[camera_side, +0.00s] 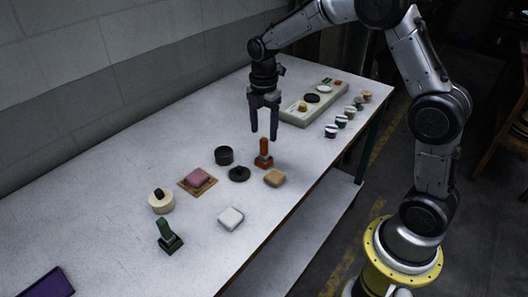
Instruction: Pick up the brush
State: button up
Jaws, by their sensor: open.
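My gripper (264,134) points straight down with its two dark fingers apart. It is empty, just above an upright orange-red object (264,154) with a post-like handle on a wider block. The fingertips are near the top of that handle; I cannot tell whether they pass on either side of it. A dark green object (169,237) of similar shape, with a handle on a block, stands at the near left of the table. I cannot tell from its look which of these two is the brush.
Near the orange-red object are a tan block (274,178), a black lid (239,175) and a black pot (223,156). A tray (292,118) and several small jars (331,131) stand behind.

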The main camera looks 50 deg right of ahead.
aim_at(264, 148)
jog(key=shift+d+f, duration=0.1)
jog(key=shift+f, duration=3.7)
grip_shut()
